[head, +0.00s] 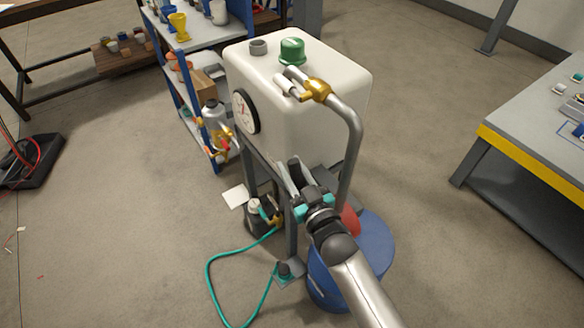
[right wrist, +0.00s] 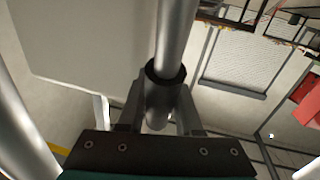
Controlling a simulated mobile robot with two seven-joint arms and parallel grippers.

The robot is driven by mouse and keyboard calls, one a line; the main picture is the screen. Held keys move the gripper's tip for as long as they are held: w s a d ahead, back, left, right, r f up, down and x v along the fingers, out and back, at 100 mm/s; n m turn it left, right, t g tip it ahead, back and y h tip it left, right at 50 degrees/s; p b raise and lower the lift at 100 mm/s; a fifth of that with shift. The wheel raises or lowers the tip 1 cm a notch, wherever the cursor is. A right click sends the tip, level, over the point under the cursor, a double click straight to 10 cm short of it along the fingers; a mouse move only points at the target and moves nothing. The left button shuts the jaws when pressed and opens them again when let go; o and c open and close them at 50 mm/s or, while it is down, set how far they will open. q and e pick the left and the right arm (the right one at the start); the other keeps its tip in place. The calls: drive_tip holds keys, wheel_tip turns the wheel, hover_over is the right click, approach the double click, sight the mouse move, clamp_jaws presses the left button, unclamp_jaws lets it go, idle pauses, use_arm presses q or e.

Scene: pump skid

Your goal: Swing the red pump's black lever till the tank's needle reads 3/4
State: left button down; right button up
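The white tank (head: 290,85) stands on a dark frame, with its round gauge (head: 245,111) on the left-hand face. The needle is too small to read. A red part of the pump (head: 350,219) shows above a blue drum (head: 375,250), mostly behind my right arm. My right gripper (head: 293,172) is just below the tank, left of the red part. In the right wrist view its fingers (right wrist: 160,120) stand apart, with a grey rod (right wrist: 175,30) with a dark collar between them. Contact is unclear. I cannot clearly make out the black lever. My left gripper is out of view.
A bent steel pipe (head: 355,140) with a brass fitting (head: 317,90) runs down the tank's right side. A green hose (head: 208,275) loops on the floor. A shelf rack (head: 187,95) stands behind left, and a yellow-edged table (head: 530,160) at right.

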clamp_jaws()
idle(0.9)
